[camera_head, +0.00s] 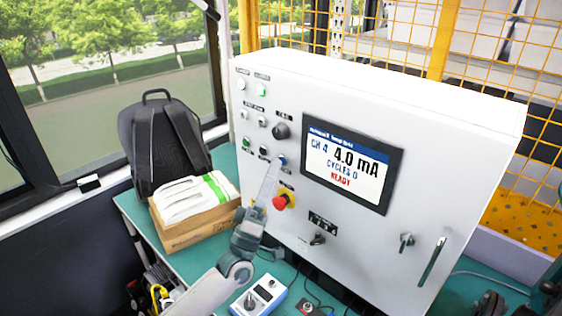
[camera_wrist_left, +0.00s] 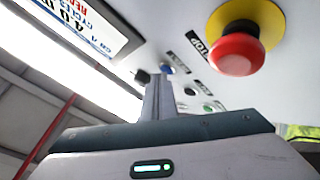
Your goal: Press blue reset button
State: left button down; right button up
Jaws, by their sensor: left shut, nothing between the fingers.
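The blue button (camera_head: 282,160) is on the front of the white control cabinet, left of the screen, and is partly hidden by my gripper. It also shows in the left wrist view (camera_wrist_left: 168,70), just beyond the fingertips. My left gripper (camera_head: 273,167) is shut and empty, with its fingers pointing up at the panel beside the blue button. In the left wrist view its closed fingers (camera_wrist_left: 157,85) end close to the button. I cannot tell whether they touch it. My right gripper is not seen.
A red emergency stop knob (camera_head: 281,203) sticks out just below the left gripper. The screen (camera_head: 352,162) reads 4.0 mA, CYCLES 0, READY. A black knob (camera_head: 280,131) is above the blue button. A cardboard box (camera_head: 195,228) and a backpack (camera_head: 160,145) stand to the left.

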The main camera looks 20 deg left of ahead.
pick_arm(q)
jog(key=shift+s+a, duration=0.2)
jog(key=shift+s, duration=0.45)
jog(key=s, duration=0.1)
jog(key=s+a, duration=0.1)
jog(key=s, duration=0.1)
jog(key=s+p, duration=0.1)
jog(key=shift+s+a, duration=0.35)
jog(key=shift+s, duration=0.05)
jog(key=shift+s+y, duration=0.1)
jog(key=shift+y, duration=0.2)
dwell(0.7)
